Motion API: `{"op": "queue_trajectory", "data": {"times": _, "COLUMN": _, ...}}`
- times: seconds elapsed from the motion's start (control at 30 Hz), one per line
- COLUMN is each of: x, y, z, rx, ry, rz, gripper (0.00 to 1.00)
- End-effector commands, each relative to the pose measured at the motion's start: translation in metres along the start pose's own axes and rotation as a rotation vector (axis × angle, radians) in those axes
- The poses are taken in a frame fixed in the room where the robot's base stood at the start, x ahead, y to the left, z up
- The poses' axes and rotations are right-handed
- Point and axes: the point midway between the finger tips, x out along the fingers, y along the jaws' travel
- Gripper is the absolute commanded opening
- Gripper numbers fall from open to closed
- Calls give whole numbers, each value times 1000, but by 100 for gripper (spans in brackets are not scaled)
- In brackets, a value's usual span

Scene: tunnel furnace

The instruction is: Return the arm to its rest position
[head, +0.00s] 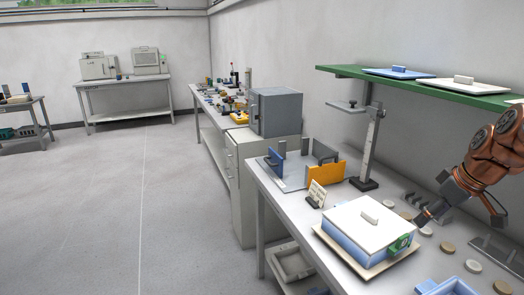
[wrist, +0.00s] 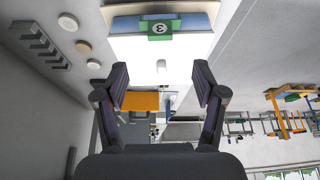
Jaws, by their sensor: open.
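My gripper (head: 432,212) is at the right in the head view, on a copper-coloured arm, close to the right side of the white-lidded box (head: 368,222). In the wrist view my gripper (wrist: 160,76) shows two dark fingers spread apart with nothing held between them. The box has light blue sides, a pale knob on its lid and a green tag (head: 399,244) on its near right side. The tag also shows between and beyond the fingers in the wrist view (wrist: 160,29). Whether a finger touches the box cannot be told.
A green shelf (head: 425,89) with two lidded trays overhangs the bench. A height gauge (head: 372,150), an orange-and-blue fixture (head: 325,173), a small sign (head: 316,194) and several round discs (head: 447,247) stand on the bench. A grey cabinet (head: 276,111) is farther back. The floor at left is clear.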

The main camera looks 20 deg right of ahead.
Motion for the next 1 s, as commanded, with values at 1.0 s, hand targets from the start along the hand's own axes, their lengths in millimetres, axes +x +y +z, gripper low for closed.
{"op": "queue_trajectory", "data": {"times": 1.0, "x": 36, "y": -360, "z": 66, "rx": 61, "ry": -457, "rz": -52, "gripper": 70}}
